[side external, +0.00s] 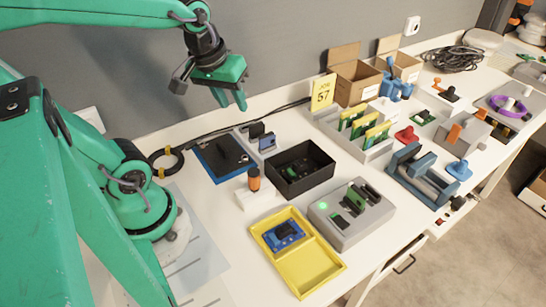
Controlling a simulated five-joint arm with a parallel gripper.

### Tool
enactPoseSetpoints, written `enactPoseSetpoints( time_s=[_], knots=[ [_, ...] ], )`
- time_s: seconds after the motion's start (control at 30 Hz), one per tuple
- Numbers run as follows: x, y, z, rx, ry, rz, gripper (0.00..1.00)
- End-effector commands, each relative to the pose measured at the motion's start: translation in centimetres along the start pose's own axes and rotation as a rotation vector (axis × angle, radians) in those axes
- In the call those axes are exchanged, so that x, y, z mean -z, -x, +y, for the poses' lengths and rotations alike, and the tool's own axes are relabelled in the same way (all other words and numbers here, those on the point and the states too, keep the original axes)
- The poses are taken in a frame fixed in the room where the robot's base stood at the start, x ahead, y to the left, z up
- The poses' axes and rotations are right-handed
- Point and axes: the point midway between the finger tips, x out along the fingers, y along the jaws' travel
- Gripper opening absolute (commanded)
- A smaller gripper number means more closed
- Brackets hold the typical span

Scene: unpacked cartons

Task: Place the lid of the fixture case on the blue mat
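My gripper (230,98) is green and hangs high above the back of the table, toward the wall. Its two fingers stand a little apart with nothing visible between them. The blue mat (209,170) lies on the white table below and in front of it. A flat dark plate (226,150) with a small pale spot or knob covers much of the mat; it may be the lid, but I cannot tell for sure. A grey fixture case (346,233) with a lit green light stands to the right, its top recesses uncovered and holding dark and green parts.
A rack of green-and-yellow cards (372,149) and cardboard boxes (354,85) are further right.

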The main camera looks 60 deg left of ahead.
Motion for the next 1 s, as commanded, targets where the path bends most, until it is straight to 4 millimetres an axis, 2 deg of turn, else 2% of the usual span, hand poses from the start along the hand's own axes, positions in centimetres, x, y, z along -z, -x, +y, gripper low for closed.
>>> enactPoseSetpoints(
  time_s=[0.1,0.33,0.5,1.0],
  knots=[
    [-1.3,1.6,1.5,-0.048,-0.214,0.062,0.34],
    [-3.0,3.4,2.9,-0.096,-0.48,0.14,0.34],
    [-3.4,3.7,3.1,-0.104,-0.537,0.156,0.34],
    [-3.3,3.7,3.1,-0.103,-0.535,0.156,0.34]
  ],
)
